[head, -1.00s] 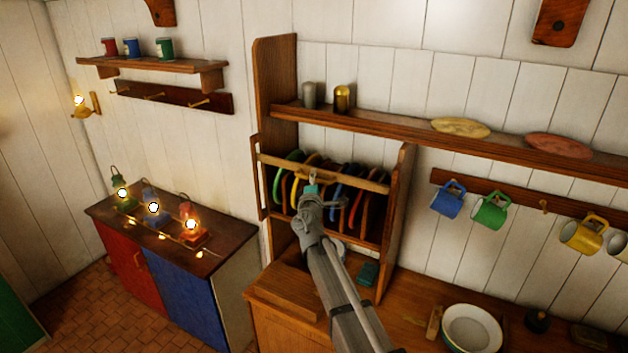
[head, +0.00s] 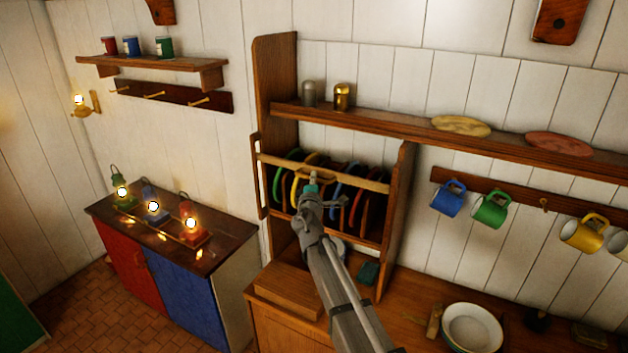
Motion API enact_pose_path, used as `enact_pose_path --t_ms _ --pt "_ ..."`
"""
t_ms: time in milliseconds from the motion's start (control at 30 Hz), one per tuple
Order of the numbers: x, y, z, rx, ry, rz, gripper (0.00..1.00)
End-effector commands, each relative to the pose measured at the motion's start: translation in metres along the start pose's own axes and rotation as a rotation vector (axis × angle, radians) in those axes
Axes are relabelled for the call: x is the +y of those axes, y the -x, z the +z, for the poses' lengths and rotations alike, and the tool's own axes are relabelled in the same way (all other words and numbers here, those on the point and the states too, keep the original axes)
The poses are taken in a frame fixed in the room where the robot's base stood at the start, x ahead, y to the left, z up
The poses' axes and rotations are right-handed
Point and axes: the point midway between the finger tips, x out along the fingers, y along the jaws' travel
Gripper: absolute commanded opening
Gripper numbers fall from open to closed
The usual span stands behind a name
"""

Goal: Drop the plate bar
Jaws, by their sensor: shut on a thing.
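The plate bar (head: 360,181) is a pale wooden rail across the front of the plate rack (head: 398,215), in the middle of the head view. It spans the rack from side to side, near the upper part of the plates. Several coloured plates stand on edge behind it, among them a green plate (head: 277,188) and a yellow plate (head: 294,188). My gripper (head: 313,182) is at the middle of the bar, shut on it. The fingertips are small, and my arm hides part of the plates and the lower rack.
A shelf (head: 390,132) with two shakers runs above the rack. Mugs hang at the right, including a blue mug (head: 449,200). A white bowl (head: 472,328) stands on the wooden counter. Lit lamps (head: 153,208) stand on the left cabinet. A wooden box (head: 288,288) sits below the rack.

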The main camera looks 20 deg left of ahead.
Motion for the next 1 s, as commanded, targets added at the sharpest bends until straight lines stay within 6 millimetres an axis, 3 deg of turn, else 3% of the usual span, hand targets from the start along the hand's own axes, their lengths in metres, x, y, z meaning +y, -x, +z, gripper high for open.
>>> enact_pose_path --t_ms 367,1000 --pt "-0.038 0.007 -0.003 0.0 0.0 0.0 0.0" --pt "-0.128 0.024 -0.01 0.0 -0.001 0.0 0.0"
